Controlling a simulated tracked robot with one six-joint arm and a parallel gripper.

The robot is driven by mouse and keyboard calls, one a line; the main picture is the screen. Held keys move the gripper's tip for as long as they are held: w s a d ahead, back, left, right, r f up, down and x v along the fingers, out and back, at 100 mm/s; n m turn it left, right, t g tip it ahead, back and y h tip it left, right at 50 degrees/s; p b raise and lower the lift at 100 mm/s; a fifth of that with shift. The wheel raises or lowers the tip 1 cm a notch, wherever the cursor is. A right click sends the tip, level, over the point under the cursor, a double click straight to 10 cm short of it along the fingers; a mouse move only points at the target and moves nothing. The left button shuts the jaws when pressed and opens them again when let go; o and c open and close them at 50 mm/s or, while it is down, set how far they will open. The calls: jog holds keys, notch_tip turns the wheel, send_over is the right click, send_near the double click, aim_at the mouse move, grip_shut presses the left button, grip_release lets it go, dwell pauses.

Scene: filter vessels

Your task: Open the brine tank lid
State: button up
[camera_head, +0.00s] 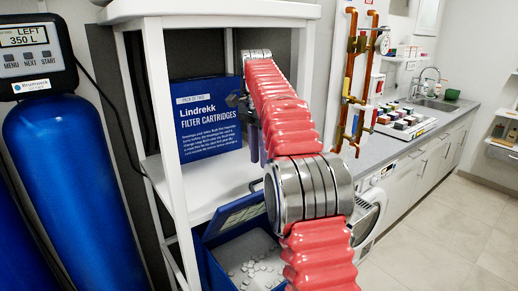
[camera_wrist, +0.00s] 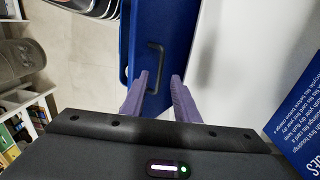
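The brine tank (camera_head: 207,268) is a blue box at the bottom of the head view, with white salt tablets (camera_head: 258,270) inside. Its blue lid (camera_head: 212,230) is raised and tilted, with a pale label on its underside. In the wrist view the lid (camera_wrist: 143,25) shows a dark bar handle (camera_wrist: 160,68). My gripper (camera_head: 258,158) points down above the lid in the head view. In the wrist view my gripper (camera_wrist: 159,76) has its purple fingers apart, with the handle between and beyond the tips. It holds nothing. The tank's right side is hidden behind my arm.
A white shelf (camera_head: 215,185) stands over the tank and carries a blue filter cartridge box (camera_head: 207,125). A blue vessel (camera_head: 68,150) with a control display stands at the left. A counter with a sink (camera_head: 432,104) and open floor (camera_head: 440,225) lie to the right.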

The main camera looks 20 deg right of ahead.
jog(key=shift+w+r, duration=0.1)
jog(key=shift+r, duration=1.05)
jog(key=shift+c, duration=0.5)
jog(key=shift+s+a+r, duration=0.2)
jog(key=c, duration=0.3)
jog(key=s+a+n, duration=0.1)
jog(key=s+a+r+n+t, duration=0.1)
jog(key=s, duration=0.1)
jog(key=s+a+r+n, duration=0.1)
jog(key=s+a, duration=0.1)
jog(key=shift+s+a+r+n+t, duration=0.1)
jog(key=shift+s+r+n+t, duration=0.1)
jog(key=shift+n+t, duration=0.1)
grip_shut()
jog(key=s+a+f+n+t, duration=0.1)
jog(key=s+a+f+n, duration=0.2)
jog(key=s, duration=0.6)
jog(key=s+a+f+n+t, duration=0.2)
jog(key=s+f+n, duration=0.3)
jog(key=s+f, duration=0.3)
jog(key=s+a+f+n+t, duration=0.1)
jog(key=s+a+f+n, duration=0.2)
jog(key=s, duration=0.7)
notch_tip(320, 180, down, 3)
jog(key=shift+a+f+n+t, duration=0.1)
jog(key=shift+a+n+t, duration=0.3)
jog(key=shift+a, duration=0.55)
